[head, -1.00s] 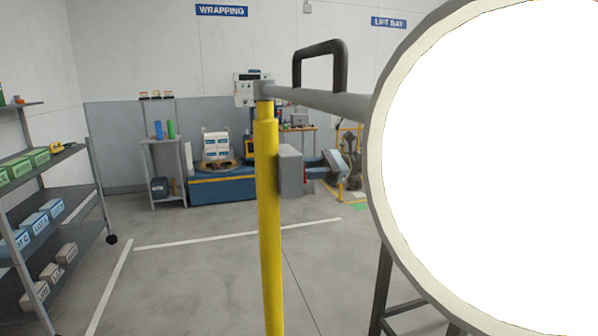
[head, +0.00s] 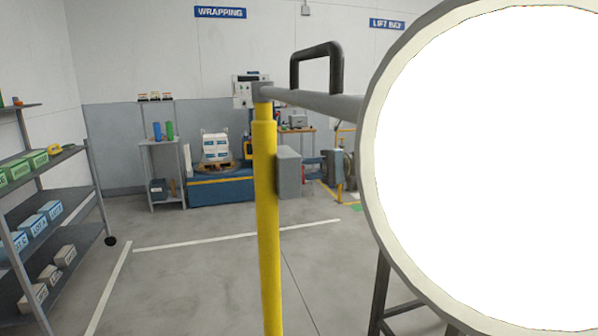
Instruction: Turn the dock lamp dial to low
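The dock lamp (head: 480,170) fills the right side of the head view as a large, glaring white disc with a pale rim. It hangs on a grey arm (head: 312,99) from a yellow post (head: 266,210). A black handle (head: 316,50) stands on that arm. A plain grey box (head: 289,172) is fixed to the right side of the post. No dial shows on the faces I see. My gripper is not in view.
A grey shelf rack (head: 60,205) with green, blue and beige boxes stands at left. A blue wrapping machine (head: 225,191) bearing a pallet with white boxes is at the back. Dark grey equipment (head: 335,170) is partly hidden behind the lamp. The floor left of the post is clear.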

